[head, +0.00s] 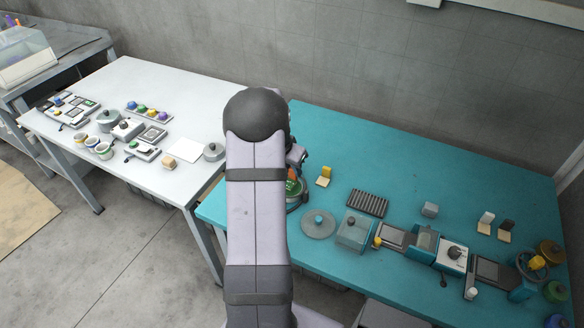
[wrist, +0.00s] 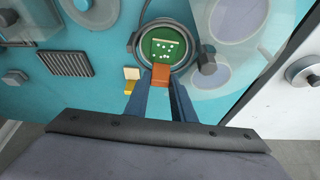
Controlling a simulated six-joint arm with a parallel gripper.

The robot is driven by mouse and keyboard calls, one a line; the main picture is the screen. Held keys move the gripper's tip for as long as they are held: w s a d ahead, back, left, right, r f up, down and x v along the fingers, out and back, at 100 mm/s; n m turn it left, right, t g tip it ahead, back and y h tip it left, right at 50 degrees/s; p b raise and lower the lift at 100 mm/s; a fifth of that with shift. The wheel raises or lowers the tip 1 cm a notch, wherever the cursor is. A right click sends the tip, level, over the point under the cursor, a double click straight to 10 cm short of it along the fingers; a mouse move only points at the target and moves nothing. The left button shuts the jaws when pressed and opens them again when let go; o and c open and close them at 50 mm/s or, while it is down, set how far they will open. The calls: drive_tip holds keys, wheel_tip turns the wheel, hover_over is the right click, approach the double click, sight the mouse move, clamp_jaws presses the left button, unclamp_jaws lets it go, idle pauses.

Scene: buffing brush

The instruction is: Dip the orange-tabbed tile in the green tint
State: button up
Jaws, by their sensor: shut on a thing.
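The orange-tabbed tile (wrist: 161,74) is in my gripper (wrist: 162,88), which is shut on its orange tab. In the wrist view the tab lies over the near edge of a round, dark-rimmed pot of green tint (wrist: 150,50). A pale strip and several white specks show against the green; I cannot tell where the tile's face ends or whether it touches the tint. In the head view the pot (head: 294,187) and an orange patch are partly hidden behind my arm.
A yellow-tabbed tile (head: 324,174) stands beside the pot on the teal table (head: 420,160). A grey disc (head: 318,224), ribbed rack (head: 367,203) and several devices stand to the right, with two more tabbed tiles beyond. A white table (head: 185,90) with smaller gear adjoins at left. The teal table's back is clear.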

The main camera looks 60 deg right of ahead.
drive_tip(key=shift+r, duration=0.15)
drive_tip(key=shift+r+p, duration=1.15)
drive_tip(key=shift+r, duration=0.7)
